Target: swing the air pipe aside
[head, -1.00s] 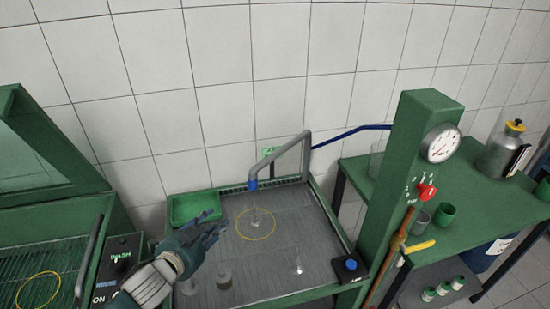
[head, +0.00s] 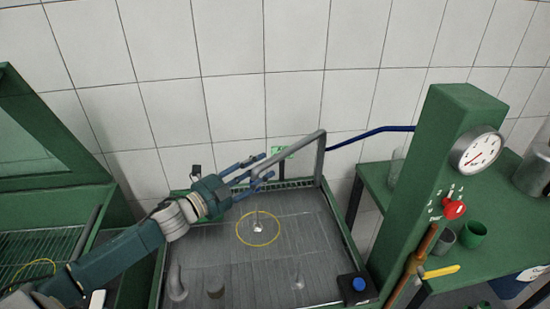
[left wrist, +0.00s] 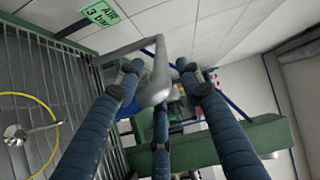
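The grey air pipe (head: 303,143) rises at the back right corner of the wash tray and bends over toward the left. Its blue hose runs off right to the green post. My left gripper (head: 262,170) is at the pipe's free end, fingers spread around it. In the left wrist view the pipe (left wrist: 155,88) passes between the blue fingers (left wrist: 158,68), with gaps visible at both sides. The fingers do not look closed on it. They partly hide the pipe's end in the head view. My right gripper is not in view.
The slatted tray (head: 205,255) below holds a yellow ring (head: 258,229) around a small part, and several small vessels. A green post with a gauge (head: 476,152) stands at right. A washer cabinet (head: 50,150) stands at left. The tiled wall is close behind.

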